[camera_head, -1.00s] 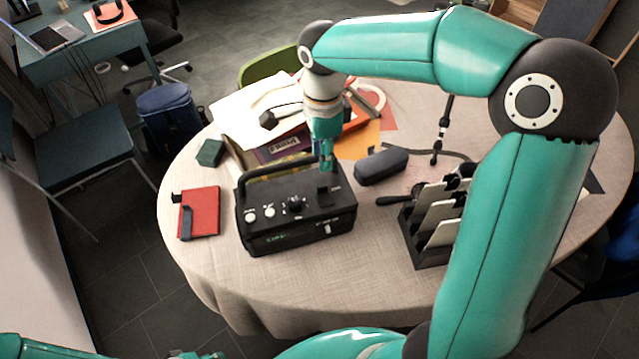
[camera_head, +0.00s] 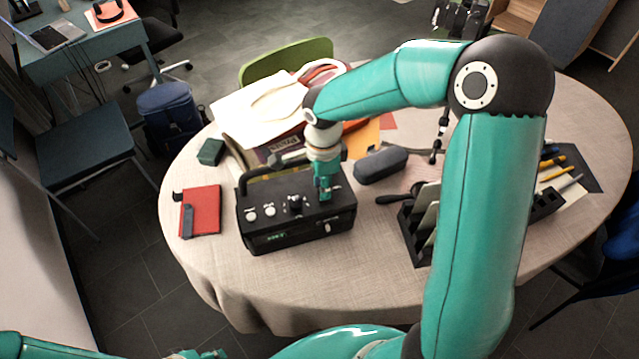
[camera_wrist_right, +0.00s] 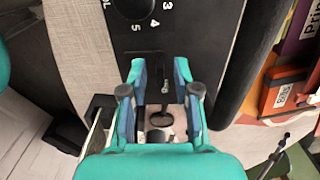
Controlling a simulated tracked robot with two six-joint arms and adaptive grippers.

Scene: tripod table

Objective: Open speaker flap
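The speaker (camera_head: 270,235) is a black box with a carry handle, knobs and a small green-lit display, standing on the round table. Its top panel, with a numbered dial, also shows in the right wrist view (camera_wrist_right: 200,25). My right gripper (camera_head: 324,198) points down at the right part of the speaker's top. In the right wrist view its two fingers (camera_wrist_right: 160,85) are apart, with a strip of black panel bearing a small white label between them. No held object shows. The flap is not clearly visible behind the fingers.
A dark case (camera_head: 382,166) lies right of the speaker. A black holder (camera_head: 417,250) stands further right, and a red notebook (camera_head: 201,210) lies to the left. Papers and books (camera_head: 260,110) are piled behind. The table in front of the speaker is clear.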

